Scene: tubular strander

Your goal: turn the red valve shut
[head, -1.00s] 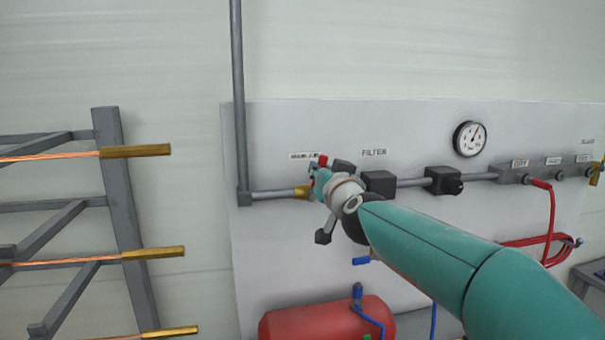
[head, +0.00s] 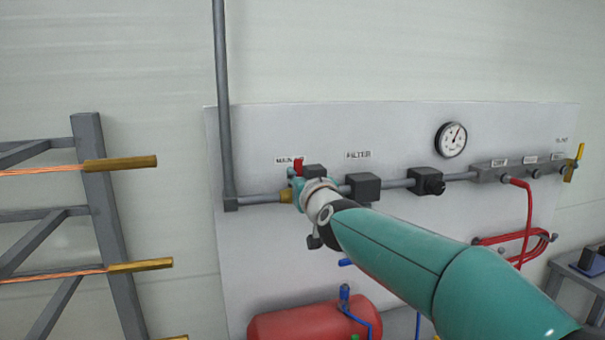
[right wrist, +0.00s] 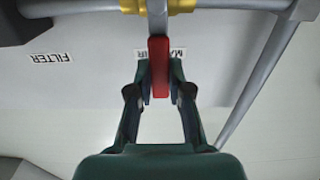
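The red valve handle (right wrist: 158,65) runs lengthwise between my right gripper's fingers in the right wrist view, across the line of the pipe. In the head view only a small red part of the handle (head: 299,165) shows, standing above my right gripper (head: 296,179). In the right wrist view the right gripper (right wrist: 158,80) has a fingertip against each side of the handle, with no clear gap. The valve's brass body (right wrist: 185,4) shows at the top edge there. The arm hides much of the valve in the head view. My left gripper is out of view.
A filter block (head: 363,187) and a dark regulator (head: 427,181) sit on the pipe to the right. A gauge (head: 451,139) is above them. A red tank (head: 300,322) lies below. A grey rack (head: 100,220) with brass-ended rods stands at left.

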